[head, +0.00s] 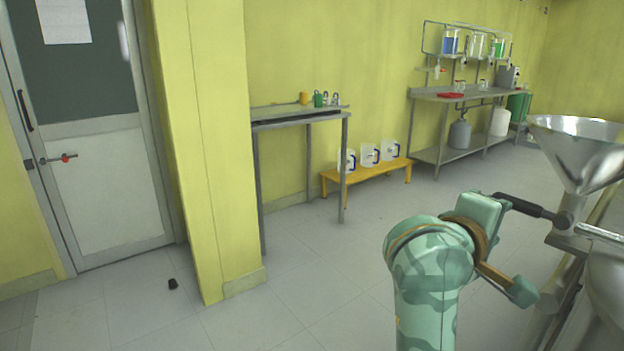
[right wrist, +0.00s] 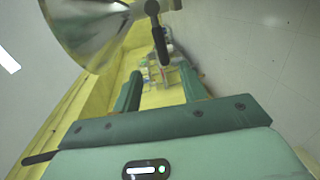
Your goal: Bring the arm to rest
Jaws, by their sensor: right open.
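My right arm rises at the lower right of the head view. Its green gripper (head: 515,245) is beside the reactor with the metal funnel (head: 580,150). In the right wrist view the two fingers of my right gripper (right wrist: 161,88) stand apart with nothing between them. A black handle (right wrist: 159,42) lies just ahead of the fingertips, near the shiny funnel (right wrist: 90,30). The black handle also shows in the head view (head: 530,207), close to the gripper; I cannot tell from there whether they touch. My left gripper is not in view.
The steel reactor body (head: 606,290) stands at the right edge, close to my right arm. A grey table (head: 295,117), a yellow bench (head: 365,173) with jugs and a steel workbench (head: 440,97) stand along the wall.

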